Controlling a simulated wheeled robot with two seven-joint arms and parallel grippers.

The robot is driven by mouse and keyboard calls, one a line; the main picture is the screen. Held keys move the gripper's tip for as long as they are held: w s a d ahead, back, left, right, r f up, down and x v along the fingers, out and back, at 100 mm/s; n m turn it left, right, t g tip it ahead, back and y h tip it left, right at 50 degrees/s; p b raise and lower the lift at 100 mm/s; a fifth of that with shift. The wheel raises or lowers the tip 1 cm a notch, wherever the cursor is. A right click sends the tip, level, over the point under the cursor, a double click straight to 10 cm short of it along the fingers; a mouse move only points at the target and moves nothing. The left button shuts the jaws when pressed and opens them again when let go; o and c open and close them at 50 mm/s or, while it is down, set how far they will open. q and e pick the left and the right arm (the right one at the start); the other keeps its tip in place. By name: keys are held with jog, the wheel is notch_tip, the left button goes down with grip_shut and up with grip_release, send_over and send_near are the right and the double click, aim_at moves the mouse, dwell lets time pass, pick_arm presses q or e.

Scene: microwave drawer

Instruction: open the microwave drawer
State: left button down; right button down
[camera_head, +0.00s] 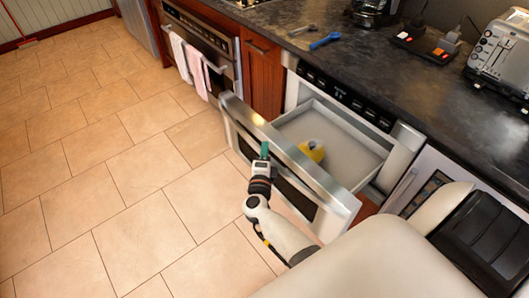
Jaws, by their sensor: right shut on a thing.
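The microwave drawer (330,133) is pulled out from the counter front, and its grey inside shows from above. Its silver front panel (280,145) stands out over the floor, with a dark window on its outer face. A yellow object (311,150) lies inside the drawer near the front panel. My right gripper (264,152) is at the outer side of the front panel, near its upper edge, shut on the drawer front. The exact grip is too small to make out. My left gripper is not in view.
A dark countertop (400,85) runs above, with a toaster (503,55), a blue utensil (325,40) and small items on it. An oven (205,40) with hanging towels (190,62) stands left of the drawer. The tiled floor (110,170) before it is clear.

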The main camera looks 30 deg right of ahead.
jog(key=a, duration=0.7)
jog(key=shift+s, duration=0.3)
jog(key=c, duration=1.2)
grip_release()
jog(key=shift+d, duration=0.1)
